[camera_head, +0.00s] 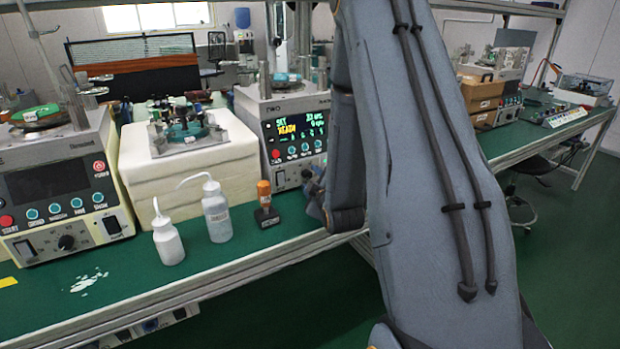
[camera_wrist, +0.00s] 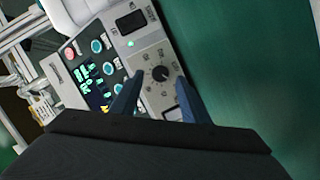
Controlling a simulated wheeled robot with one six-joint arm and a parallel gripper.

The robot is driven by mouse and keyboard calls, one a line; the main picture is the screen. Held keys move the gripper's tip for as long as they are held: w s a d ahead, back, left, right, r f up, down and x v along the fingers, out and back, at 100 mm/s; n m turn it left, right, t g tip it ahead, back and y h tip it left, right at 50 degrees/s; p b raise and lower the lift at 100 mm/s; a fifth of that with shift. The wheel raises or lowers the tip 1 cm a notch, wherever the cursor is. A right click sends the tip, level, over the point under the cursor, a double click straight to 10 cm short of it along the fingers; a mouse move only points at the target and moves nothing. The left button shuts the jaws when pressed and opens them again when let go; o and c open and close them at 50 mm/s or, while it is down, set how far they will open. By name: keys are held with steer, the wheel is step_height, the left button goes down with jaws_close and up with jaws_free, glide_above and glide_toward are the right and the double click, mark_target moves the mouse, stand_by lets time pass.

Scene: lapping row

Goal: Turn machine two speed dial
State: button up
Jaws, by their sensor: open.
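Machine two (camera_head: 292,108) is a light grey bench unit with a lit display (camera_head: 298,127) in yellow and green and a row of round buttons. Its panel also shows in the wrist view (camera_wrist: 140,50), turned on its side. The black speed dial (camera_wrist: 160,73) has a white pointer mark and printed scale marks around it. My gripper (camera_wrist: 159,80) is open, with one dark blue finger on each side of the view just below the dial. The dial appears between the fingertips; I cannot tell whether they touch it. In the head view my arm hides part of the machine's right side.
Machine one (camera_head: 60,180) stands at the left on the green bench (camera_head: 130,275). Two white wash bottles (camera_head: 217,212) and an orange-capped bottle (camera_head: 265,205) stand left of machine two's front. A white block (camera_head: 185,172) carries a metal fixture. Another bench lies right.

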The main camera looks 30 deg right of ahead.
steer(key=shift+x, duration=0.95)
steer(key=shift+c, duration=0.5)
steer(key=c, duration=1)
steer(key=shift+o, duration=0.2)
